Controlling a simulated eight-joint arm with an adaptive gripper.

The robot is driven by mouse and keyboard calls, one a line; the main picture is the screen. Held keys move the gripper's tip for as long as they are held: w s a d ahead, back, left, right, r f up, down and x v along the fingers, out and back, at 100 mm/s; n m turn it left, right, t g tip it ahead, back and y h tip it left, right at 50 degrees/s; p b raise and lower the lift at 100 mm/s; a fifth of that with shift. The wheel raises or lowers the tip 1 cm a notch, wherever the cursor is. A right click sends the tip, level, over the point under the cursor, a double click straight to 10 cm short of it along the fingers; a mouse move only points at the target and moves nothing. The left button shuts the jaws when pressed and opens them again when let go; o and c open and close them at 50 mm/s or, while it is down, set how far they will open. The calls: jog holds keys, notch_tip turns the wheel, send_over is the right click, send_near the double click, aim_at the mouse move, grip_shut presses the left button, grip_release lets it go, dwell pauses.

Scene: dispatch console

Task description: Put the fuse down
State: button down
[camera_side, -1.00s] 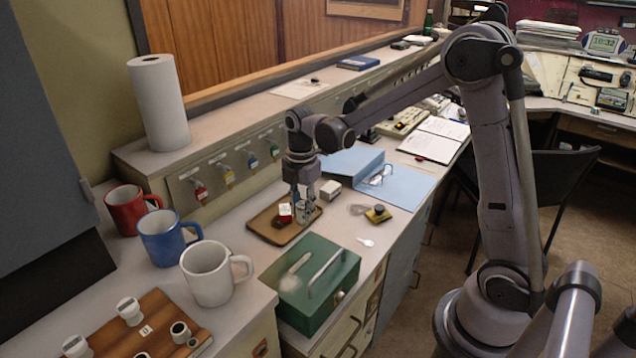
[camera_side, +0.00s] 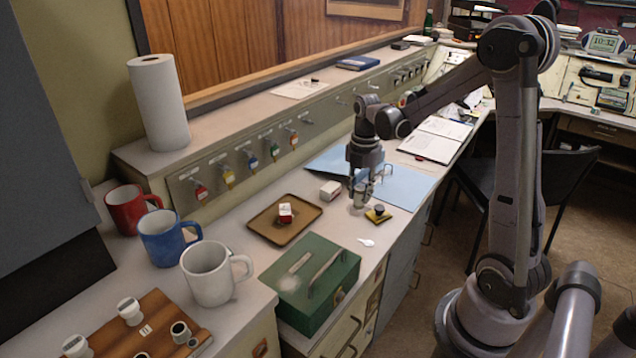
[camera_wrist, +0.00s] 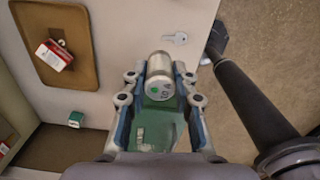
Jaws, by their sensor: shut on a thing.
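The fuse (camera_wrist: 160,76) is a short silver cylinder with a small green mark on its end face, seen between the fingertips in the wrist view. My gripper (camera_wrist: 160,88) is shut on it. In the side view my gripper (camera_side: 362,190) points down near the front edge of the blue folder, left of a yellow pad with a dark knob. The fuse also shows in the side view (camera_side: 359,200), low over the counter. I cannot tell whether it touches the counter.
A brown tray (camera_side: 265,234) holds a red-and-white box (camera_side: 285,212). A small white box (camera_side: 330,190) stands left of my gripper. The yellow pad (camera_side: 378,215), a key (camera_side: 367,242) and a green metal box (camera_side: 310,305) lie nearby. Bare counter lies between tray and key.

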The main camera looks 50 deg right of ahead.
jog(key=w+a+f, duration=0.6)
jog(key=w+f, duration=0.1)
jog(key=shift+f, duration=2)
jog(key=c, duration=1.1)
grip_release()
jog(key=shift+f, duration=0.1)
jog(key=shift+o, duration=0.2)
